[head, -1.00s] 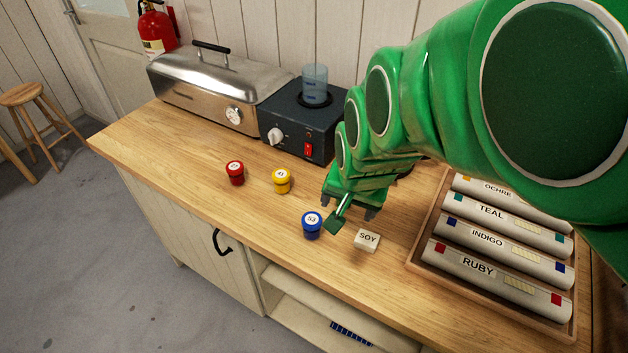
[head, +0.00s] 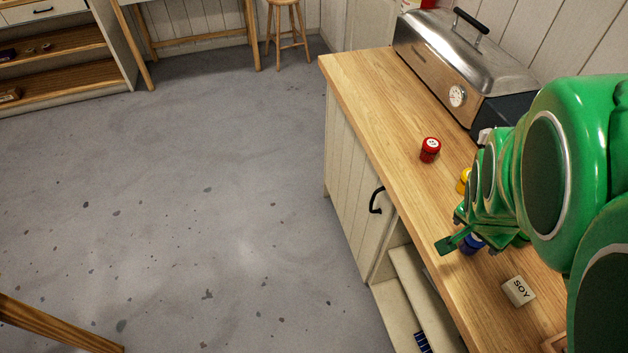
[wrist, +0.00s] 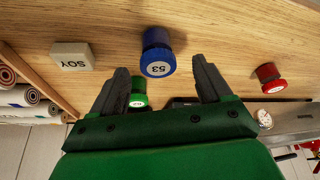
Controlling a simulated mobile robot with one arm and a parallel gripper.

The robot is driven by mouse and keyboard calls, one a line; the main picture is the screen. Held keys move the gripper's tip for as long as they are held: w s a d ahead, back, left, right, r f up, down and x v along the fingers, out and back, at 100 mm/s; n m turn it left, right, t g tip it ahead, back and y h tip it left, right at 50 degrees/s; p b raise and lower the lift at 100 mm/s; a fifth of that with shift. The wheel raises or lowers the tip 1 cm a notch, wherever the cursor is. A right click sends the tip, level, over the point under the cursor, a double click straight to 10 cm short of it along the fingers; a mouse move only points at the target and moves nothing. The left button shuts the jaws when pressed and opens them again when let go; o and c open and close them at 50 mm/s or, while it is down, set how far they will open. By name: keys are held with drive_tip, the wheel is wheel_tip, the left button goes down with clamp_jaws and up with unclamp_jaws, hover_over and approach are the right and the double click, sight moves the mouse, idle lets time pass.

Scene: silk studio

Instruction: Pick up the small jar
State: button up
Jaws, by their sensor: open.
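Small jars with numbered labels stand on the wooden counter. The blue jar (head: 471,246), marked 53, is partly hidden by my gripper in the head view. In the wrist view the blue jar (wrist: 157,52) is just ahead of the gap between the fingers of my gripper (wrist: 160,70), which is open and empty. The red jar (head: 430,150) stands farther along the counter and shows at the right of the wrist view (wrist: 268,78). The yellow jar (head: 463,181) is mostly behind my arm. A green-lidded jar (wrist: 138,100) shows beside the left finger in the wrist view.
A white SOY block (head: 519,291) lies on the counter (head: 385,100) near the blue jar. A steel lidded box (head: 470,50) stands at the back. Labelled rolls (wrist: 22,96) lie in a wooden tray. The floor (head: 190,200) left of the counter is clear.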

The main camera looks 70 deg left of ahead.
sight(476, 238)
drive_tip(key=shift+x, duration=2.95)
drive_tip(key=shift+d, duration=0.2)
drive_tip(key=c, duration=1.1)
wheel_tip(476, 238, up, 10)
drive_tip(key=shift+f, duration=0.1)
